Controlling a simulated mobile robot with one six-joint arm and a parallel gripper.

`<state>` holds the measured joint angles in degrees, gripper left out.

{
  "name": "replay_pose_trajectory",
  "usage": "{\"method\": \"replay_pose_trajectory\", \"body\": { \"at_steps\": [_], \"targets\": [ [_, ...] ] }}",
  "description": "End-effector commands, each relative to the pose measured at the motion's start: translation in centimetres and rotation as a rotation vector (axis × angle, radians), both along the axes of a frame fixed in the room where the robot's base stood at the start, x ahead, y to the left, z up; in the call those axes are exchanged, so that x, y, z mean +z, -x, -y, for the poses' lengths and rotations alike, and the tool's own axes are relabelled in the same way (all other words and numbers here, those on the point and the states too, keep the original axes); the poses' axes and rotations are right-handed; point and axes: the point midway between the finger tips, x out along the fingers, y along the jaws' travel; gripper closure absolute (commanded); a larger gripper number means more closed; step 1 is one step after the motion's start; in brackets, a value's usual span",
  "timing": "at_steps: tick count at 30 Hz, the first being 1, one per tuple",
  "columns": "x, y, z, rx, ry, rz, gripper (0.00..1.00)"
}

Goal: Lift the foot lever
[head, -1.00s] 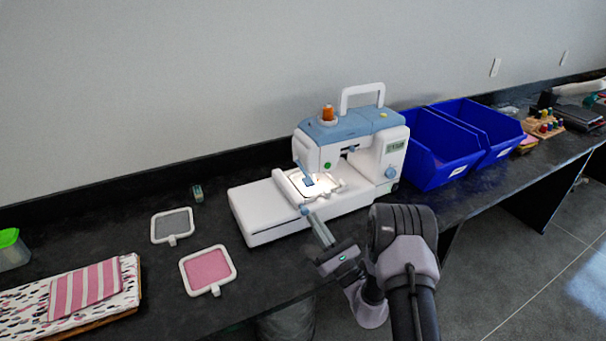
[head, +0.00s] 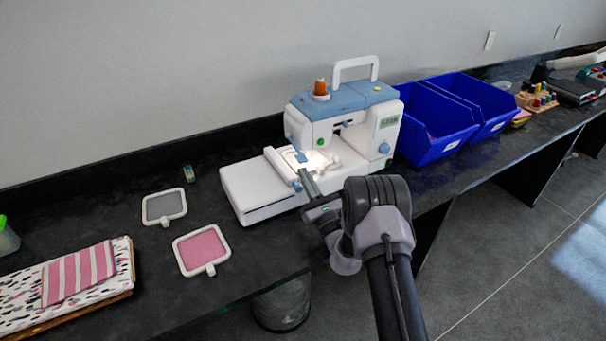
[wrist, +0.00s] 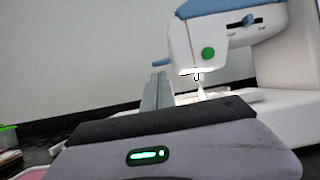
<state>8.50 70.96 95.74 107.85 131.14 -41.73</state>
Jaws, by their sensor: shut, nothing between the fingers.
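A white and blue sewing machine (head: 345,105) stands on the dark table. A small blue piece (head: 300,156), which may be the foot lever, shows at the lower front of its head, above the lit needle area. In the wrist view a blue piece (wrist: 161,62) shows beside the machine head, just beyond my fingertips. My gripper (head: 304,173) is shut and empty, its tips just below that blue piece in the head view; I cannot tell if they touch. The gripper also shows in the wrist view (wrist: 158,80), left of the lit presser foot (wrist: 199,86).
Blue bins (head: 437,128) stand right of the machine. Left are a grey hoop (head: 164,206), a pink hoop (head: 202,249), a small green-topped item (head: 188,173) and striped fabric (head: 80,272). A waste bin (head: 282,305) is under the table.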

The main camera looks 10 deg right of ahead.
Motion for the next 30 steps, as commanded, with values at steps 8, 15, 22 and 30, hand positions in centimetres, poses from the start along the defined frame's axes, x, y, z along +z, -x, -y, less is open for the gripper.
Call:
{"method": "replay_pose_trajectory", "body": {
  "at_steps": [8,15,22,30],
  "targets": [
    [0.7,-1.4,-0.4,0.0,-0.001,-0.001,1.0],
    [0.8,-1.3,-0.4,0.0,0.0,-0.003,1.0],
    [3.7,-0.9,-0.3,0.0,0.037,-0.113,1.0],
    [4.9,-0.4,-0.1,0.0,0.073,-0.227,1.0]
  ]
}}
